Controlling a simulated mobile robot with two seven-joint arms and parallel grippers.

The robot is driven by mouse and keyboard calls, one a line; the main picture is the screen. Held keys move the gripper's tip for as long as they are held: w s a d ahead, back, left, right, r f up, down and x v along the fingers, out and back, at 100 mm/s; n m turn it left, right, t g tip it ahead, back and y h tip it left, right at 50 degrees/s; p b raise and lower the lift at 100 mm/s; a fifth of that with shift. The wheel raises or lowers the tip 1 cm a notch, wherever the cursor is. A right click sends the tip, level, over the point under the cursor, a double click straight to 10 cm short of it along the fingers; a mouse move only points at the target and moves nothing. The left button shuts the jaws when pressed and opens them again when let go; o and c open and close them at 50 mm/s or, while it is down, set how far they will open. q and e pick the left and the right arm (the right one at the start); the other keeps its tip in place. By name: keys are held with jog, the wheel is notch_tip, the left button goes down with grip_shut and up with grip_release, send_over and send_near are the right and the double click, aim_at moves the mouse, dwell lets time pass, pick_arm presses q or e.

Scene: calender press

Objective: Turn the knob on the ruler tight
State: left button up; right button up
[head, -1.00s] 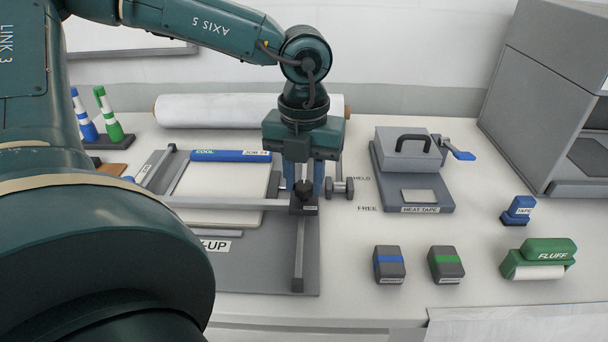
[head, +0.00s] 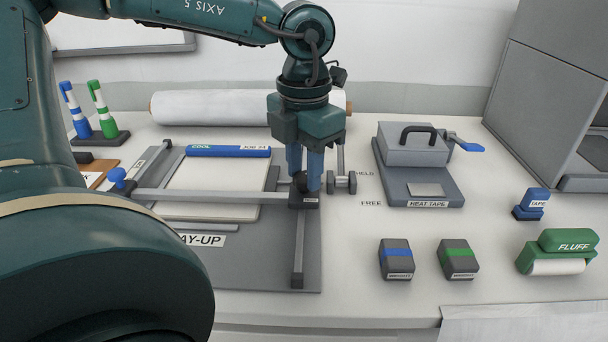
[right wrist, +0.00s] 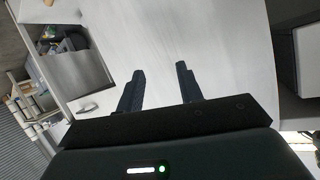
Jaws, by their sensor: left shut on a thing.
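The ruler (head: 225,197) is a grey bar lying across the white sheet on the lay-up board (head: 260,270). The small dark knob (head: 299,184) stands on this block, partly hidden by my fingers. My left gripper (head: 304,182) points down with a blue finger on either side of the knob and is shut on it. My right gripper (right wrist: 160,72) shows in the right wrist view, open and empty over a pale surface.
A blue bar marked JOB (head: 228,151) lies along the sheet's far edge. The heat tape press (head: 418,165) and two dark blocks (head: 397,259) (head: 458,259) are further right. Bare table lies between.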

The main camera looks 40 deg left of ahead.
aim_at(304, 176)
pick_arm(q)
jog(key=m+b, duration=0.1)
jog(key=m, duration=0.4)
jog(key=shift+m, duration=0.3)
jog(key=m, duration=0.6)
jog(key=shift+b, duration=0.3)
jog(key=m, duration=0.5)
jog(key=shift+m, duration=0.4)
jog(key=m+p, duration=0.1)
jog(key=m, duration=0.4)
jog(key=shift+m, duration=0.3)
jog(key=o, duration=1)
notch_tip(304, 176, up, 13)
jog(key=shift+r+p, duration=0.1)
jog(key=shift+p, duration=0.8)
